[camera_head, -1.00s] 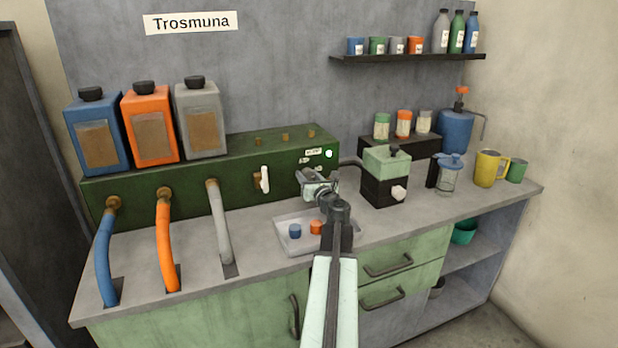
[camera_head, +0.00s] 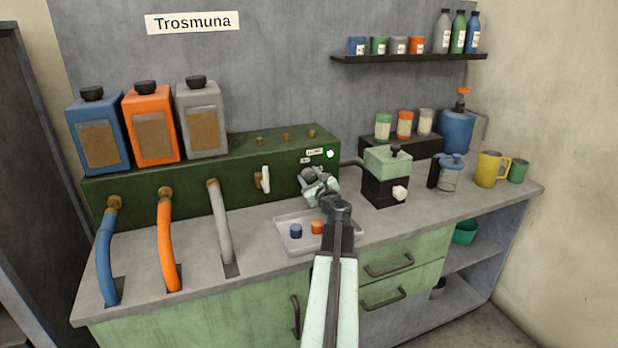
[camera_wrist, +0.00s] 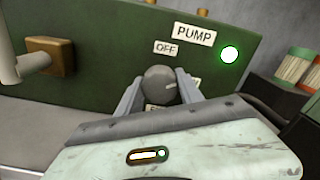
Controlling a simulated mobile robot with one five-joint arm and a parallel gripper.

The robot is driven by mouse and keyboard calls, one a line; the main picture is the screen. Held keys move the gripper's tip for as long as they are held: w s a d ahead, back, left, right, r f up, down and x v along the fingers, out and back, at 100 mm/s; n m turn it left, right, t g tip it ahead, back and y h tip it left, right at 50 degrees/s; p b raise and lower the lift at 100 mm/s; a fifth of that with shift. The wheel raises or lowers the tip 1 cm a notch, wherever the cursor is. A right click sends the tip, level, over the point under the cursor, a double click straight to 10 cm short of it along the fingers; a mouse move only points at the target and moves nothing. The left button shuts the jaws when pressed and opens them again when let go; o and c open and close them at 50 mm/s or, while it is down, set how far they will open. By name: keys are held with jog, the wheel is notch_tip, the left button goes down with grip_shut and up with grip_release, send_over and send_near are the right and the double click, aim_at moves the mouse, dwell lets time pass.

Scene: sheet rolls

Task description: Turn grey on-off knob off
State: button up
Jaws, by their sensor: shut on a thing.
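The round grey knob (camera_wrist: 157,86) sits on the front of the green machine box, below an "OFF" label (camera_wrist: 166,47) and a "PUMP" label (camera_wrist: 195,35). My gripper (camera_wrist: 158,92) is shut on the knob, one finger on each side. In the head view my gripper (camera_head: 311,178) is at the right part of the box front. Another label below the knob is mostly hidden by my gripper. A round light (camera_wrist: 229,54) right of the labels is bright.
A white lever handle (camera_head: 265,179) stands out left of my gripper. A green and black device (camera_head: 387,177) stands close on the right.

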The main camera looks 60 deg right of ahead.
jog(key=n, duration=0.5)
jog(key=shift+n, duration=0.3)
jog(key=n, duration=0.5)
jog(key=shift+n, duration=0.4)
jog(key=o, duration=1.4)
jog(key=v, duration=0.8)
jog(key=shift+w, duration=0.1)
